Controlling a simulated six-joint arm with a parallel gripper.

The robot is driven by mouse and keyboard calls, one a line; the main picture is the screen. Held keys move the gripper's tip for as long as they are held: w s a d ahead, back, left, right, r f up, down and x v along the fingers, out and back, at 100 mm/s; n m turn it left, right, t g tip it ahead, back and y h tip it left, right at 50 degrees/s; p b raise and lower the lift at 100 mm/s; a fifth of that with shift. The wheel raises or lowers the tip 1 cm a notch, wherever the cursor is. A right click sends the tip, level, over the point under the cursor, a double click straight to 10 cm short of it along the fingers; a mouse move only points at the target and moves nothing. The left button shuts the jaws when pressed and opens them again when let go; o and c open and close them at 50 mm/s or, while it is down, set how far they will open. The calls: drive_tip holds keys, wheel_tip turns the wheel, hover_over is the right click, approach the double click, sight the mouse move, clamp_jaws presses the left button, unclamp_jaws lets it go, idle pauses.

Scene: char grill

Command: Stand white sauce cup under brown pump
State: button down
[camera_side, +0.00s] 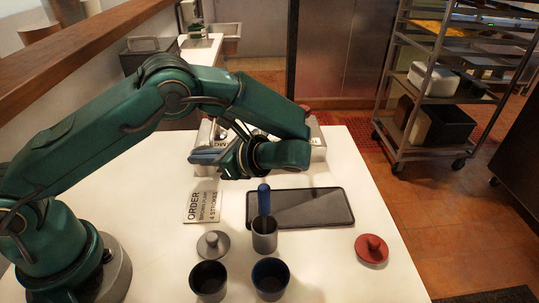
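My gripper (208,157) is at the back of the white table, in front of a metal pump station (318,145). It points left, and I cannot tell whether it is open or shut. I cannot make out the white sauce cup; it may be hidden by the gripper and arm. The brown pump cannot be picked out either, since my arm covers much of the station. An order card (202,207) lies in front of the station and appears to read brown pump, 4 strokes.
A black tray (300,207) lies mid-table. In front stand a grey cup (265,238) holding a blue-handled tool, a dark cup (208,281) and a blue-rimmed cup (270,279). A grey knobbed lid (213,245) and a red one (371,250) lie nearby.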

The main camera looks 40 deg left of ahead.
drive_tip(key=shift+w+d+r+m+t, duration=0.15)
drive_tip(key=shift+w+d+m+t, duration=0.15)
drive_tip(key=shift+w+m+t, duration=0.45)
drive_tip(key=shift+w+f, duration=0.1)
drive_tip(key=shift+f, duration=1.35)
drive_tip(key=c, duration=1.1)
unclamp_jaws()
